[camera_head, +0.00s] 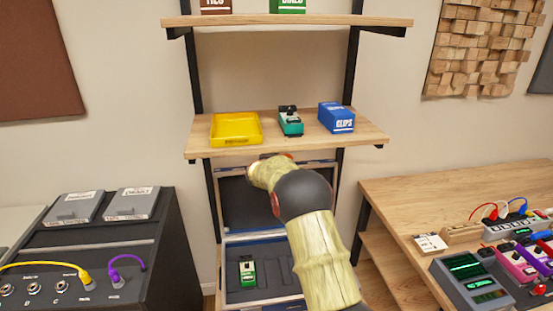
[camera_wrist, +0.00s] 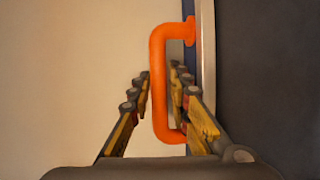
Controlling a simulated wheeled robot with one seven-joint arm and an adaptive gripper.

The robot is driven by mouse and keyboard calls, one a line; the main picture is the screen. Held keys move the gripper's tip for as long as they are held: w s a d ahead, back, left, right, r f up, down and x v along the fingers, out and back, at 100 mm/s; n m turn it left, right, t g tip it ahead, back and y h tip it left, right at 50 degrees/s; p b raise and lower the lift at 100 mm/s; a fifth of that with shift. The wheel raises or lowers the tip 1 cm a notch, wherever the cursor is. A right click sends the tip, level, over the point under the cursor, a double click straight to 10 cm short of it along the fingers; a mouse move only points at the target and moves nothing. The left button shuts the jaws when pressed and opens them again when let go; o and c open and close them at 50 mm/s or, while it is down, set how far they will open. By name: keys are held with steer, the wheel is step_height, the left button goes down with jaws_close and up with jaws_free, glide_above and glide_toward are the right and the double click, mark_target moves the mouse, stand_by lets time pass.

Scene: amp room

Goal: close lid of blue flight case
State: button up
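The blue flight case (camera_head: 234,296) stands open on the lower part of the shelf unit. Its lid (camera_head: 237,195) is raised upright at the back, with dark lining inside. A green pedal (camera_head: 247,271) lies in the case. In the wrist view an orange handle (camera_wrist: 158,85) sticks out from the lid's blue and silver edge (camera_wrist: 207,60). My gripper (camera_wrist: 168,82) is open, with one finger on each side of the handle's bar; I cannot tell whether either touches it. In the head view my arm covers the lid's right part, and the fingers are mostly hidden at its top edge.
Just above the lid, a wooden shelf (camera_head: 200,140) holds a yellow tray (camera_head: 236,128), a teal pedal (camera_head: 290,121) and a blue box (camera_head: 336,117). A black amp cabinet (camera_head: 165,250) stands left. A wooden table (camera_head: 400,196) with pedals stands right.

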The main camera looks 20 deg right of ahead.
jaws_close()
stand_by(0.6)
